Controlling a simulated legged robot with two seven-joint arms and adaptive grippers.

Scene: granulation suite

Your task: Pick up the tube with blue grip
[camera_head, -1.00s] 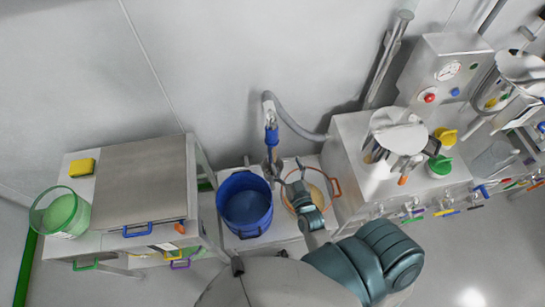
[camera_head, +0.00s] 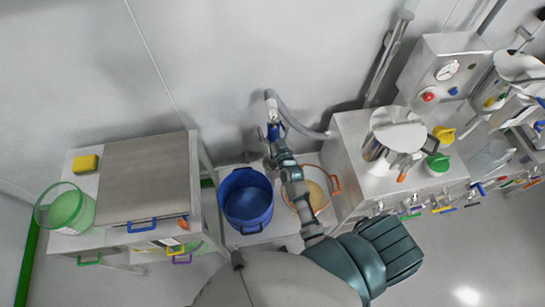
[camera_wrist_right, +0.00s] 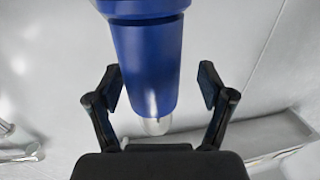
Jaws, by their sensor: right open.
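The tube with the blue grip (camera_head: 273,131) hangs by the wall in the head view, its grey hose curving down to the right. In the right wrist view its blue grip (camera_wrist_right: 148,62) stands between the two fingers, with a short clear tip below. My right gripper (camera_head: 275,143) is at the grip in the head view and partly covers it. In the right wrist view my right gripper (camera_wrist_right: 164,90) is open, a finger on each side of the grip, with gaps on both sides. My left gripper is not in view.
A blue bucket (camera_head: 247,222) and a clear bucket with orange handles (camera_head: 334,181) stand on the low bench below. A steel machine (camera_head: 352,140) stands to the right. A steel cabinet (camera_head: 145,180) with a green bucket (camera_head: 83,212) stands to the left.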

